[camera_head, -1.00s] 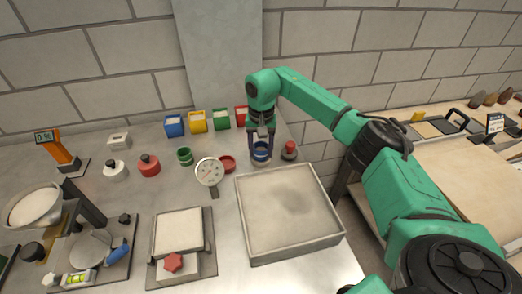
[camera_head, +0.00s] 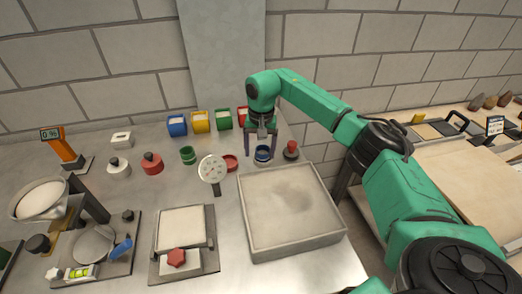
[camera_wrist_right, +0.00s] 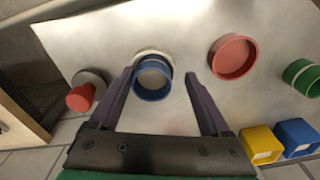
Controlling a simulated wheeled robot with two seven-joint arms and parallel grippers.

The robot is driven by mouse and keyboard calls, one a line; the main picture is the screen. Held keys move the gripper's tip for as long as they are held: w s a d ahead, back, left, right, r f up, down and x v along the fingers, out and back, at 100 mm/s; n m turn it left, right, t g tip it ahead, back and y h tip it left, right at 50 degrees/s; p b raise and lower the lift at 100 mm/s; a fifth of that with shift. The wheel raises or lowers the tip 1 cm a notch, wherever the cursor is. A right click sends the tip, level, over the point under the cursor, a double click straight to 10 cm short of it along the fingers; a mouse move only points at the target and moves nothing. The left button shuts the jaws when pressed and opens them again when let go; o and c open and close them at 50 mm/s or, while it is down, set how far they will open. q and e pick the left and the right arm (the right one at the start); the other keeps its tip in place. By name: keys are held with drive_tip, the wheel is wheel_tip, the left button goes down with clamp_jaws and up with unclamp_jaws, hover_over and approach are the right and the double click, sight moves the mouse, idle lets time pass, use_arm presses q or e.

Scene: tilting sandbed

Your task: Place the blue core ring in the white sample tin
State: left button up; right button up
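The blue core ring (camera_head: 262,153) sits at the white sample tin (camera_wrist_right: 155,53), near the back right of the metal table. In the right wrist view the blue ring (camera_wrist_right: 152,80) covers most of the tin, and a white rim shows behind it. I cannot tell how deep the ring sits. My right gripper (camera_head: 261,150) is open just above the ring. In the right wrist view its fingers stand on either side of the ring, with gaps on both sides. My left gripper is not in view.
A red-knobbed weight (camera_head: 291,150) stands close to the right of the ring. A red dish (camera_head: 229,163) and a dial gauge (camera_head: 212,169) are to the left. The sand tray (camera_head: 290,210) lies in front. Coloured bins (camera_head: 200,122) stand behind.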

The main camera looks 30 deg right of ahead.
drive_tip(key=shift+s+d+f+g, duration=0.15)
drive_tip(key=shift+s+f, duration=0.2)
drive_tip(key=shift+f, duration=0.25)
drive_tip(key=shift+s+d+f+g, duration=0.15)
drive_tip(key=shift+s+f, duration=0.15)
drive_tip(key=shift+f, duration=0.25)
drive_tip(key=r, duration=0.2)
drive_tip(key=w+r, duration=0.1)
drive_tip(key=r+b, duration=0.1)
drive_tip(key=r, duration=0.1)
drive_tip(key=shift+w+d+r, duration=0.3)
drive_tip(key=shift+w+d, duration=0.1)
wheel_tip(320, 180, up, 7)
drive_tip(key=shift+s+r, duration=0.15)
drive_tip(key=shift+s, duration=0.05)
drive_tip(key=shift+a, duration=0.2)
drive_tip(key=shift+s, duration=0.1)
